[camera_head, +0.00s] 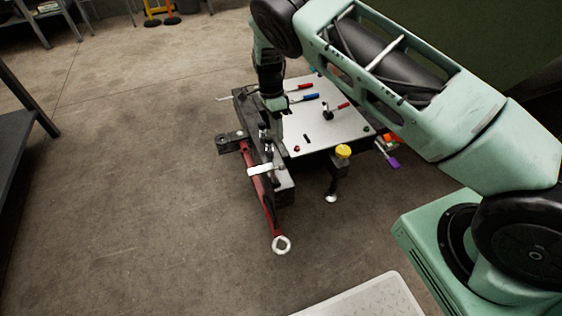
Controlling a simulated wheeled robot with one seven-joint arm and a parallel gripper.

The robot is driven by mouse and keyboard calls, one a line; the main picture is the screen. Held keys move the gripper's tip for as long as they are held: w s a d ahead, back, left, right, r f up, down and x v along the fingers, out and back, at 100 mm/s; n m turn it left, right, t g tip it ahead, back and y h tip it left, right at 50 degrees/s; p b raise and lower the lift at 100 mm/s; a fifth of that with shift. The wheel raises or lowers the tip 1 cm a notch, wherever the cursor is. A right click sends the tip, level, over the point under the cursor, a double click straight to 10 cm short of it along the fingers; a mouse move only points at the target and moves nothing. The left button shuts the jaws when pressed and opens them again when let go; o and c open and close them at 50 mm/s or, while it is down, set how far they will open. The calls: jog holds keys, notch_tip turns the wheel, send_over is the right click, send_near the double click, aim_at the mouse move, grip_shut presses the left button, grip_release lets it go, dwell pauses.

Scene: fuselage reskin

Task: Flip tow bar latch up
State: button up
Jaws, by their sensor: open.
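A red tow bar (259,190) runs down from the front of a low cart and ends in a pale ring (281,245) near the floor. A white crosspiece (265,169) lies over the red bar near its upper part; it looks like the latch, but I cannot tell for sure. My gripper (266,140) points down just above the upper end of the bar, beyond the white crosspiece in the picture. It is open, and I see nothing held in it. Its fingertips are small and dark here, so any contact with the bar is unclear.
The cart's light top (325,122) carries red- and blue-handled tools. A yellow knob (343,151) stands at its near corner, and a purple item (393,162) sticks out at right. A dark table (15,150) stands at left. The concrete floor between is clear.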

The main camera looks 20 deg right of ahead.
jog(key=b+x, duration=0.1)
jog(key=x, duration=1.1)
jog(key=shift+s+f+b, duration=0.15)
jog(key=shift+f+b, duration=0.25)
grip_shut()
jog(key=shift+d, duration=0.15)
